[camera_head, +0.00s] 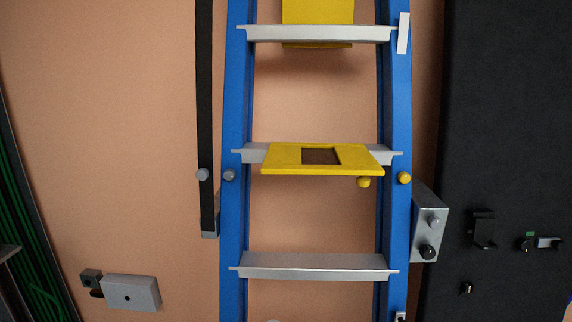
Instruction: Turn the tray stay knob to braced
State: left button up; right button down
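A yellow tray (282,161) with a square dark opening sits at the middle rung of a blue stepladder. A small round yellow knob (363,182) shows just under the tray's front right corner. Another yellow knob (404,178) is on the ladder's right rail, to the right of the tray. A grey knob (229,175) is on the left rail, and a second grey knob (202,175) is on the dark bar left of it. I cannot tell which is the tray stay knob, or its setting. Neither gripper is in view.
The blue ladder (235,215) has grey rungs; its lower rung (315,267) is bare. A metal box (430,225) with two knobs stands beside the right rail. A dark panel (500,120) with small fittings is at right. A grey box (132,292) is on the wall lower left.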

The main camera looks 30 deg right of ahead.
aim_at(403, 177)
jog(key=z, duration=0.3)
jog(key=k, duration=0.25)
jog(key=z, duration=0.8)
jog(key=i, duration=0.5)
jog(key=u, duration=0.05)
